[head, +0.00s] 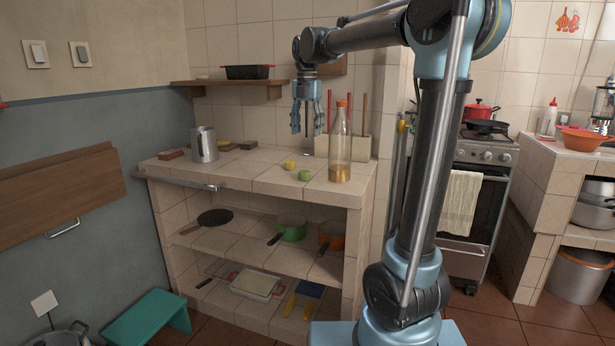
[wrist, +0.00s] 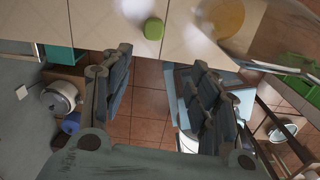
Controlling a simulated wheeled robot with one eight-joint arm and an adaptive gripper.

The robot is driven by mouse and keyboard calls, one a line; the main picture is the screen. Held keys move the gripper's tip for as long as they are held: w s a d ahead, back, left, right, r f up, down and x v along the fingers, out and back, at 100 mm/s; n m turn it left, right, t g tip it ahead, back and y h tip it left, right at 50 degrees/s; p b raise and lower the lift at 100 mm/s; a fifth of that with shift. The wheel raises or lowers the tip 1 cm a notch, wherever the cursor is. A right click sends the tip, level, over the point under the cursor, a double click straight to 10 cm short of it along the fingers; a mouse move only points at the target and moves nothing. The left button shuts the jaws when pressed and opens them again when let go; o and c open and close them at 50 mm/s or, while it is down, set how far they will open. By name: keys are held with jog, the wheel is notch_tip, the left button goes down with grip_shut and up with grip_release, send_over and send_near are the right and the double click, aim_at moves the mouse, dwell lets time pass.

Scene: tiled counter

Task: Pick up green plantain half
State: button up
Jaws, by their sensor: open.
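The green plantain half (head: 305,175) is a small green piece on the tiled counter top (head: 255,182), near its front edge. In the wrist view the green plantain half (wrist: 154,28) lies at the counter edge, beyond the fingertips and roughly between them. My gripper (head: 307,128) is open and empty, pointing down above the counter and apart from the green piece. Both its spread fingers show in the wrist view (wrist: 158,68).
A glass bottle (head: 340,158) with an orange cap stands just right of the green piece. A small yellow piece (head: 289,165) lies behind it. A metal canister (head: 204,145) stands to the left.

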jog(key=w+a+n, duration=0.1)
jog(key=w+a, duration=0.1)
send_near(304, 171)
notch_tip(304, 171, down, 10)
jog(key=shift+d+f, duration=0.1)
jog(key=shift+f, duration=0.05)
jog(key=c, duration=1.1)
